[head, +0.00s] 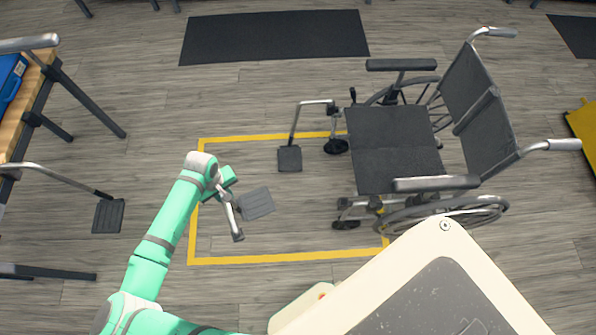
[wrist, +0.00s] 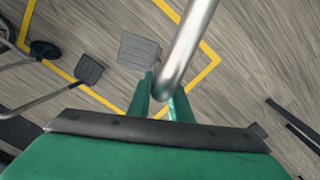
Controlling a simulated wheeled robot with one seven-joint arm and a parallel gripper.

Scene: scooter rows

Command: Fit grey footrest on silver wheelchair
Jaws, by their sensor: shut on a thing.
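The silver wheelchair (head: 393,150) stands at the right of the yellow floor frame in the head view, facing left, with a dark seat. A footrest with a dark plate (head: 289,158) sits at its far front side; that plate also shows in the wrist view (wrist: 89,69). My gripper (head: 224,184) is left of the chair, shut on the tube of the grey footrest (head: 257,203). The grey plate points toward the chair and the tube end hangs toward the near side. The wrist view shows the tube between my green fingers (wrist: 165,106) and the plate (wrist: 138,50) beyond.
The yellow floor frame (head: 290,258) has clear floor between the held footrest and the chair. At the left, another footrest with a black plate (head: 108,215) extends from beside a wooden table (head: 36,85) bearing a blue box (head: 10,82). A dark mat (head: 275,36) lies behind.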

